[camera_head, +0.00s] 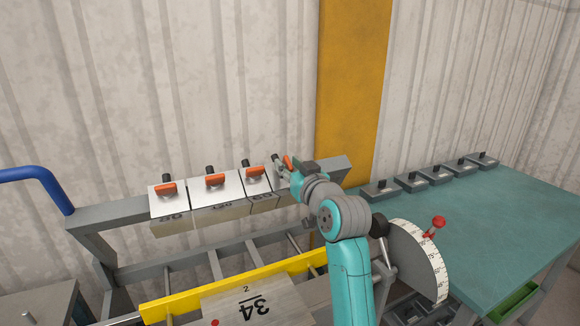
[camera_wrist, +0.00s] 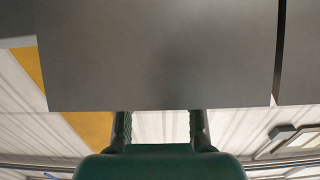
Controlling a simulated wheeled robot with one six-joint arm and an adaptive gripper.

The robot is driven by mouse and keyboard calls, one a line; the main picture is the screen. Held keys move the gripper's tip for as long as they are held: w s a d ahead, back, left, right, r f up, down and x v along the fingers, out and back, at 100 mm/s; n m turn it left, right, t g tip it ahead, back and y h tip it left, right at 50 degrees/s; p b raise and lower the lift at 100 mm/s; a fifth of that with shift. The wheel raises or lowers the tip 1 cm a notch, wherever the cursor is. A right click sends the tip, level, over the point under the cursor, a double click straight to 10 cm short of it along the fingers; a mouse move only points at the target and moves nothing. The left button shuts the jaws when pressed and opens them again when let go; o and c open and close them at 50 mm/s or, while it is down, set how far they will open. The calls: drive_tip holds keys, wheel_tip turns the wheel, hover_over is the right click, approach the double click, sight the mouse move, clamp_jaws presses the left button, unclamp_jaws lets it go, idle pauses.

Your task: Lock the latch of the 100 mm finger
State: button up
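In the head view several grey fingers hang in a row on the machine's upper beam, each with an orange latch handle. The left finger (camera_head: 168,205), middle finger (camera_head: 217,193) and right finger (camera_head: 256,185) have small numbers, too small to read surely, so I cannot tell which is the 100 mm one. Another orange handle (camera_head: 288,161) shows at the row's right end, beside my gripper (camera_head: 284,170), which hides most of what is there. In the wrist view my gripper (camera_wrist: 160,120) has its two fingers spread, with tips hidden by a grey plate (camera_wrist: 160,60).
A yellow bar (camera_head: 175,305) and a plate marked 34 (camera_head: 250,305) lie below the row. At right, a white angle dial (camera_head: 437,262) with a red knob stands by a green table (camera_head: 500,220) holding several grey blocks along its back edge.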

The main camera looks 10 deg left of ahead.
clamp_jaws()
drive_tip(key=shift+a+m+h, duration=0.1)
drive_tip(key=shift+m+h, duration=0.3)
drive_tip(key=m+h, duration=0.1)
drive_tip(key=m+t+h, duration=0.1)
drive_tip(key=m, duration=0.1)
drive_tip(key=shift+s+a+t+h, duration=0.15)
drive_tip(key=shift+t+h, duration=0.15)
drive_tip(key=shift+h, duration=0.1)
drive_tip(key=shift+m+h, duration=2.8)
drive_tip(key=shift+m, duration=0.2)
drive_tip(key=shift+o, duration=0.9)
unclamp_jaws()
